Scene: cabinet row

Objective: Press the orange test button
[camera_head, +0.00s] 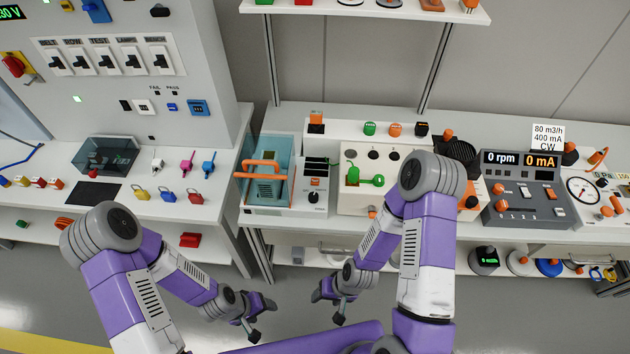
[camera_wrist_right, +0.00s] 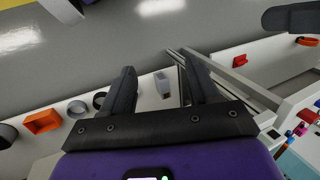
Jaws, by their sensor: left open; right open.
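Several orange controls stand on the right bench. A round orange button (camera_head: 395,129) sits between a green button (camera_head: 369,128) and a black button (camera_head: 421,128) along the back of a cream box. No readable label shows which is the test button. My left gripper (camera_head: 261,320) is open and empty, low in front of the benches. My right gripper (camera_head: 328,306) is open, also low and well short of the buttons. Its parted fingers show in the right wrist view (camera_wrist_right: 161,88).
A teal clear-sided case with an orange handle (camera_head: 262,170) stands left of the cream box (camera_head: 352,200). A grey console (camera_head: 522,190) with displays stands to the right. My right forearm partly covers the bench between them. A shelf (camera_head: 370,10) hangs above. Grey floor is open in front.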

